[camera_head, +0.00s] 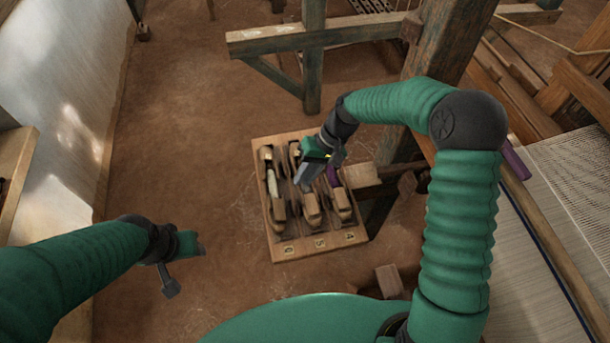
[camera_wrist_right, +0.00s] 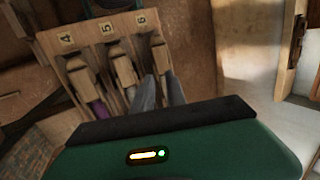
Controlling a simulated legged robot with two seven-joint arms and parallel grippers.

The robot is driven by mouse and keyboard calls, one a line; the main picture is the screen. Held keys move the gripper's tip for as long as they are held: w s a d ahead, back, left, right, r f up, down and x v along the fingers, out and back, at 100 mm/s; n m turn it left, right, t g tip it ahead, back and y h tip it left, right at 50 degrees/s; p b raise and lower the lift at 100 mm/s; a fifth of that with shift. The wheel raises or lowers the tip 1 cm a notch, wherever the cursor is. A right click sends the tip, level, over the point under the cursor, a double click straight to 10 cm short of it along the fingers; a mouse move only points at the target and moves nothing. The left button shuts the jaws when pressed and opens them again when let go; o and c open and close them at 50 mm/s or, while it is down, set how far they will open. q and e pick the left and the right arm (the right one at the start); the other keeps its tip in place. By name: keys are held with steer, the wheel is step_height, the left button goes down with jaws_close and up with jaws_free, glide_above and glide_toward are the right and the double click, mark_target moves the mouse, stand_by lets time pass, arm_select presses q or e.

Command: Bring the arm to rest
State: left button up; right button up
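My right gripper (camera_head: 306,178) hangs over the wooden shuttle tray (camera_head: 286,254) in the head view. In the right wrist view its two grey fingers (camera_wrist_right: 162,92) stand apart with a gap between them, and nothing shows held. The fingers point toward the slot marked 6, where a wooden shuttle (camera_wrist_right: 158,55) lies; contact cannot be told. My right arm bends in from the lower right. My left gripper (camera_head: 186,268) is at the left over bare floor, apart from the tray; its finger opening is unclear.
The tray holds several shuttles, one with pale yarn (camera_head: 271,184) and one with purple. A loom post (camera_head: 440,48) and a wooden beam (camera_head: 300,37) stand close behind. White warp (camera_head: 575,165) lies at the right. Earth floor (camera_head: 185,120) left of the tray is clear.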

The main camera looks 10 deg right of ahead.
stand_by(0.3)
steer(key=s+d+r+t+h, duration=0.1)
steer(key=s+d, duration=0.3)
steer(key=s, duration=0.4)
steer(key=s+d+r+t+h, duration=0.2)
steer(key=s+d+r+h, duration=0.1)
steer(key=s, duration=0.5)
steer(key=shift+d+r+h, duration=0.25)
steer(key=shift+d+h, duration=0.45)
steer(key=shift+d, duration=0.15)
